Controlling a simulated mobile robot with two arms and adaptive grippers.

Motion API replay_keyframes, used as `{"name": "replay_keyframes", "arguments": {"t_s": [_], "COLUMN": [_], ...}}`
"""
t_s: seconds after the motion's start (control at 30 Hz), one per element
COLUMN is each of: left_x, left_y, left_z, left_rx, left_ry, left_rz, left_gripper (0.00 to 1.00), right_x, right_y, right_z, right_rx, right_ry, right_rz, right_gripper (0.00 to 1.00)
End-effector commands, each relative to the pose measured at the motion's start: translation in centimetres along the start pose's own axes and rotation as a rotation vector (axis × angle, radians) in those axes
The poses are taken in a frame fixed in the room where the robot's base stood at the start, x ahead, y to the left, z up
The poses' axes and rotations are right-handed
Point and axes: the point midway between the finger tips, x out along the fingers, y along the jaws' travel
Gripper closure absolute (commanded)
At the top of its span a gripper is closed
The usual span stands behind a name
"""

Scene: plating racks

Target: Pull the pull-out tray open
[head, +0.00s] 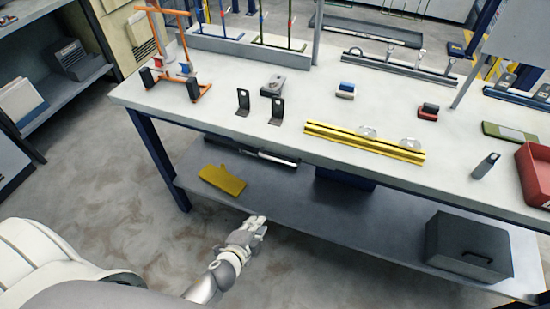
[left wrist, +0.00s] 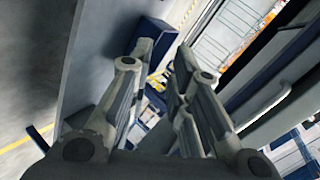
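A dark, flat pull-out tray (head: 252,150) sits under the left part of the tabletop, with a light bar along its front. It looks closed or nearly so; its inside is hidden. In the left wrist view a dark panel with a grey bar handle (left wrist: 268,108) shows at the right, seemingly the tray's front. My left gripper (head: 260,222) is in front of the workbench, below and apart from the tray. In the left wrist view its two fingers (left wrist: 163,58) are spread with nothing between them. My right gripper is in neither view.
The tray is under the workbench top (head: 225,125), which holds brackets, a yellow rail (head: 362,142) and an orange stand (head: 172,55). The lower shelf (head: 300,200) carries a yellow cloth-like piece (head: 222,179) and a dark box (head: 468,247). The floor at left is clear.

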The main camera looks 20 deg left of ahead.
Motion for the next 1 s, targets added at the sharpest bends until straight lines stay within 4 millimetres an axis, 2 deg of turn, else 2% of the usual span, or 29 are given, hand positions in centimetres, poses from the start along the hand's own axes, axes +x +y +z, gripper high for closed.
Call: {"name": "replay_keyframes", "arguments": {"t_s": [0.03,0.1,0.2,0.3,0.43,0.57,1.0], "left_x": [-0.8,-1.8,-3.2,-4.1,-4.3,-3.1,3.7], "left_y": [-3.8,-7.8,-12.0,-14.4,-15.6,-16.0,-18.1], "left_z": [-1.4,-2.8,-4.3,-5.2,-5.6,-5.8,-6.5], "left_rx": [0.066,0.148,0.238,0.291,0.315,0.315,0.311], "left_ry": [0.021,0.04,0.051,0.054,0.054,0.055,0.055], "left_rz": [-0.07,-0.153,-0.244,-0.299,-0.324,-0.325,-0.323], "left_gripper": [0.81,0.81,0.81,0.81,0.81,0.81,0.81], "right_x": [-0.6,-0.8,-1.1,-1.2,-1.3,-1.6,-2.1], "right_y": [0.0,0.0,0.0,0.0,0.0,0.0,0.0], "right_z": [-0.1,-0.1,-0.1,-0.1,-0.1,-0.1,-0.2], "right_rx": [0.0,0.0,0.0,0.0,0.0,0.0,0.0], "right_ry": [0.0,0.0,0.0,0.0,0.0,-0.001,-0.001], "right_rz": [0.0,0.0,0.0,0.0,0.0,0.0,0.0], "right_gripper": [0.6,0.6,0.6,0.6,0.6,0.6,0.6]}}
